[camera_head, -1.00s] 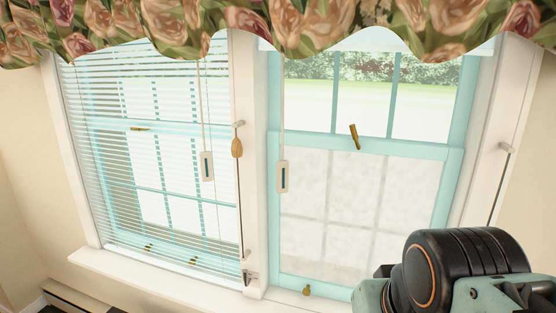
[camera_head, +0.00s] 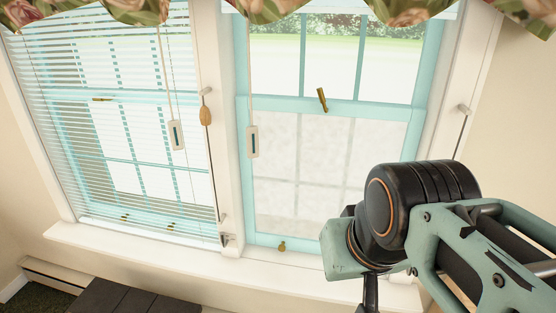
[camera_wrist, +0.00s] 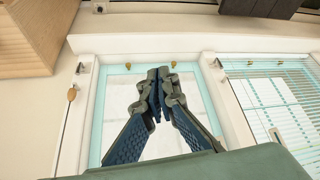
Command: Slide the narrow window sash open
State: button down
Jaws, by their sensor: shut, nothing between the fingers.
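The narrow window's lower sash (camera_head: 260,190) has a pale teal frame and frosted-looking panes. It stands in the right-hand window with its bottom rail at the sill. A brass lever (camera_head: 322,100) is on its top rail, and a brass lift (camera_head: 282,246) is low on the bottom rail. In the wrist view the sash (camera_wrist: 100,135) appears upside down, with two brass lifts, one at left (camera_wrist: 127,66) and one at right (camera_wrist: 173,64). My gripper (camera_wrist: 157,84) is shut and empty, its tips overlapping the bottom rail between the lifts. Contact cannot be told. My arm hides the lower right sash in the head view.
A window with lowered blinds (camera_head: 125,130) is at left. Blind cords with white tags (camera_head: 252,141) hang before the frames. A sill (camera_head: 120,255) runs below. A dark slatted bench (camera_head: 125,298) stands beneath; a wooden piece (camera_wrist: 35,40) shows at the wrist view's upper left.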

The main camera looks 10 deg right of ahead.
aim_at(312, 163)
jog(key=i+l, duration=0.1)
jog(key=i, duration=0.25)
jog(key=z, duration=0.95)
jog(key=i, duration=0.05)
